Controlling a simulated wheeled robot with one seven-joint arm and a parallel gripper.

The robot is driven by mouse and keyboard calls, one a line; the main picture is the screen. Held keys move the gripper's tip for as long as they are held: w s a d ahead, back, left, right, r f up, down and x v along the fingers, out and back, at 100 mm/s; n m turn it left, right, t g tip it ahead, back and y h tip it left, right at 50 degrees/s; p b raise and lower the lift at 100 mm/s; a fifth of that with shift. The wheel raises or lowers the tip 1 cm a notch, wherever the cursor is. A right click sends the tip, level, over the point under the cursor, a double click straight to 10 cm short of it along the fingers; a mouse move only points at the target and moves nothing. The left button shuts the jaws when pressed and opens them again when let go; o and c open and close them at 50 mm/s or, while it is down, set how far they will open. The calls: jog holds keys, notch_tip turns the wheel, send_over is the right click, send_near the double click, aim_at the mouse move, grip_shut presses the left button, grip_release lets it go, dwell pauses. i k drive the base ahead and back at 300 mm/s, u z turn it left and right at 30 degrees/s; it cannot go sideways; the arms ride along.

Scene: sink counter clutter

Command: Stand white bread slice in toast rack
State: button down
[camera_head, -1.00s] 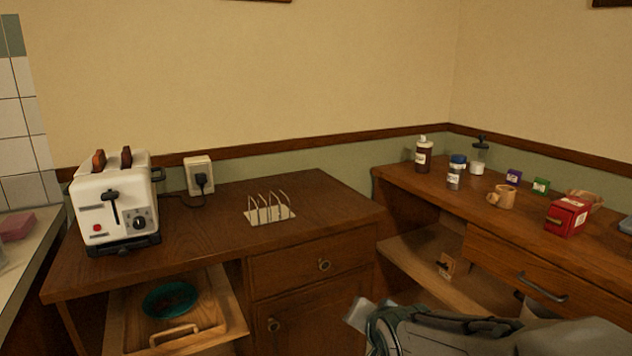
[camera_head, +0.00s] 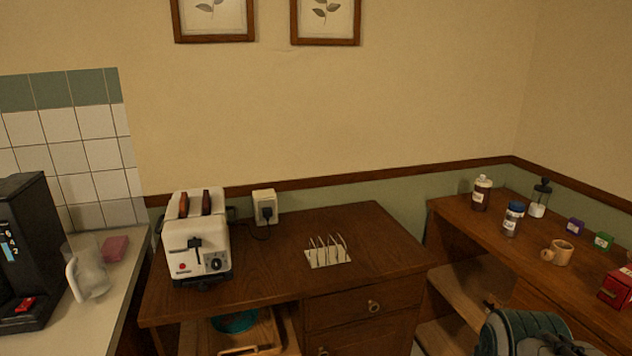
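The toast rack (camera_head: 327,256), light wires on a pale base, stands on the wooden cabinet in the middle and looks empty. The white toaster (camera_head: 196,247) stands to its left. I cannot make out a white bread slice. Part of my arm shows at the bottom right edge, in front of the right-hand counter and well away from the rack. My gripper's fingers cannot be made out there, nor whether they hold anything.
An open drawer holds a teal dish (camera_head: 235,322) below the toaster. Bottles (camera_head: 481,193) (camera_head: 512,219), a mug (camera_head: 559,253) and small boxes (camera_head: 574,227) stand on the right counter. A coffee machine (camera_head: 22,250) and glass jug (camera_head: 88,275) stand at left. The cabinet top around the rack is clear.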

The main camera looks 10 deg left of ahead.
aim_at(322, 257)
jog(key=z, duration=1.6)
jog(key=i, duration=0.8)
jog(key=u, duration=3.5)
